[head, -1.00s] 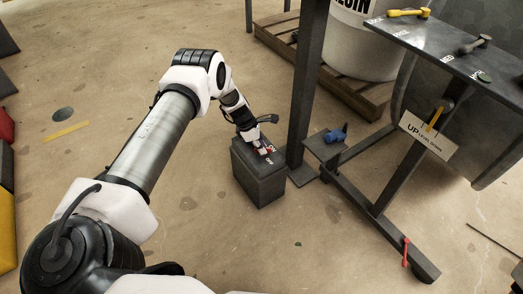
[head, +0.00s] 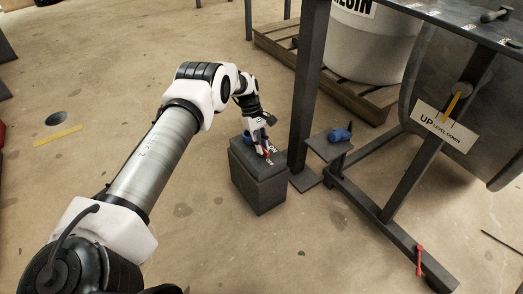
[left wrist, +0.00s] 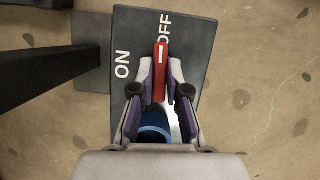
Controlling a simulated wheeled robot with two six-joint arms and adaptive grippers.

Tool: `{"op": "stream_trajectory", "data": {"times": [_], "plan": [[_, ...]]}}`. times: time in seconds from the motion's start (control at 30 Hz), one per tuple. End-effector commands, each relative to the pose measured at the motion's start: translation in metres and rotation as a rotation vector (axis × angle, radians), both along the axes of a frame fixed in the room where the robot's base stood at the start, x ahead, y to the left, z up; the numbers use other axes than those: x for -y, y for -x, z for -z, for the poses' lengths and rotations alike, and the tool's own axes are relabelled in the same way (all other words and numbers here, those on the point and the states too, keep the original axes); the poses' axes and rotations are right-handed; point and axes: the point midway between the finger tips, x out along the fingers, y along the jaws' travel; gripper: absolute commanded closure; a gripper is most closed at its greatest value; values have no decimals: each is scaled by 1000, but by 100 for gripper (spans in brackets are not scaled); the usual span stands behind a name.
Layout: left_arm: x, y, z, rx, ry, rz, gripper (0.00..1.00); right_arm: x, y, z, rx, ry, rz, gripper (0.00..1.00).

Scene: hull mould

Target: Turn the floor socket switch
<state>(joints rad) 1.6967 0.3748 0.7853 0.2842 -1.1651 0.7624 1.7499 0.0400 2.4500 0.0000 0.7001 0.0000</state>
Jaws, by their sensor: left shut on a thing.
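The floor socket is a dark grey box (head: 257,190) standing on the floor, with white ON and OFF lettering on its top. Its red switch handle (left wrist: 161,80) has a white line on its end, which points at the OFF lettering in the left wrist view. My left gripper (left wrist: 165,95) is over the box top with its fingers shut on the red handle, one on each side. In the head view my left gripper (head: 264,147) covers part of the switch. A blue round part (left wrist: 153,124) of the box shows between the fingers. My right gripper is in neither view.
A dark steel post (head: 307,95) stands close beside the box. A frame with a small shelf holding a blue object (head: 340,135) and a sign (head: 446,126) is to the right. A pallet (head: 345,80) with a white drum lies behind.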

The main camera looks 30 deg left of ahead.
Motion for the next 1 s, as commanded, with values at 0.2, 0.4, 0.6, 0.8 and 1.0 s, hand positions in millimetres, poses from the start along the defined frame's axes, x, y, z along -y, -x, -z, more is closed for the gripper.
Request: {"op": "stream_trajectory", "data": {"times": [0.2, 0.4, 0.6, 0.8, 1.0], "plan": [[1, 0, 2, -1, 0, 85, 100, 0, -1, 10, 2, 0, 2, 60], [1, 0, 1, -2, 0, 113, 100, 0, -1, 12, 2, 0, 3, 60], [1, 0, 1, -2, 1, 116, 100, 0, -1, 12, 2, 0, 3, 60], [1, 0, 1, -2, 0, 116, 71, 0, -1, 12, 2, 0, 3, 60], [1, 0, 0, -1, 1, 114, 60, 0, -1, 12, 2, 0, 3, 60]]}}
